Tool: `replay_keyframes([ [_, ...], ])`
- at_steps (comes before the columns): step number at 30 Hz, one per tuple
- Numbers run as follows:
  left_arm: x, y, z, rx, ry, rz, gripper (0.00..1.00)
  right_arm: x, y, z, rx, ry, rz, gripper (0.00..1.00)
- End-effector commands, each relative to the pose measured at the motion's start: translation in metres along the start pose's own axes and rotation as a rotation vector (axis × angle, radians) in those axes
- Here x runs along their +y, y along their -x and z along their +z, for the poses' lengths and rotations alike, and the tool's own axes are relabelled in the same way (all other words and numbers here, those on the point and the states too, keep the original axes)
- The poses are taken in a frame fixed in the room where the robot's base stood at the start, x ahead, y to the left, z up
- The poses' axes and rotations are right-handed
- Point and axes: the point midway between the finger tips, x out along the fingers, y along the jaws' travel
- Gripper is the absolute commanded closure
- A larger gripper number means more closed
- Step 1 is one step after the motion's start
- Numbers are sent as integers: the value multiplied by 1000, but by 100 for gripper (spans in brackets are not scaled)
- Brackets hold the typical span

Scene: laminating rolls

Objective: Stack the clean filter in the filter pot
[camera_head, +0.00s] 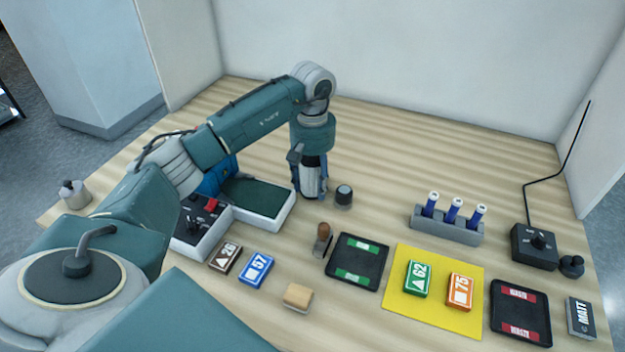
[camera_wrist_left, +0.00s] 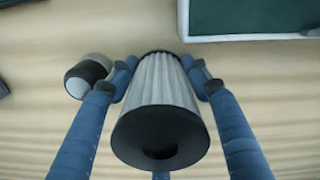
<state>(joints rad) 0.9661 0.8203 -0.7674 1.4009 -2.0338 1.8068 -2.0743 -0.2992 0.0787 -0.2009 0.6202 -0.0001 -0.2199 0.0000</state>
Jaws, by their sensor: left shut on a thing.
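My left gripper (camera_head: 311,186) points down at the back middle of the table, shut on a pale pleated filter (camera_head: 312,178) with black end caps. In the left wrist view the filter (camera_wrist_left: 160,85) stands between the blue fingers (camera_wrist_left: 160,66). I cannot tell whether its lower end touches the table. A small dark-topped cylinder (camera_head: 344,194) stands on the table just right of the gripper; it also shows in the left wrist view (camera_wrist_left: 88,77). A grey pot (camera_head: 75,195) with a dark knob stands at the table's left edge. I cannot tell which is the filter pot. My right gripper is not in view.
A white-edged machine with a green panel (camera_head: 257,197) sits left of the gripper. Black trays (camera_head: 357,262), a yellow mat (camera_head: 430,322) and a grey rack (camera_head: 446,230) with blue tubes fill the front and right. The table's back strip is clear.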

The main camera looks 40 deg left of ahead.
Motion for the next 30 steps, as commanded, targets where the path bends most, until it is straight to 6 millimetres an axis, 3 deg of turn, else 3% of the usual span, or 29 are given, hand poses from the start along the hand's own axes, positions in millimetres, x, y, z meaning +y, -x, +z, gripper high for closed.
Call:
replay_keyframes([
  [6,0,-4,0,0,0,0,82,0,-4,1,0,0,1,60],
  [7,0,-3,0,0,0,0,46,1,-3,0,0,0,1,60],
  [9,0,-3,0,-1,0,0,33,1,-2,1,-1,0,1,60],
  [22,1,7,-1,2,0,3,33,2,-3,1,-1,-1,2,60],
  [30,1,61,-1,5,0,5,33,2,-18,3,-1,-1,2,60],
])
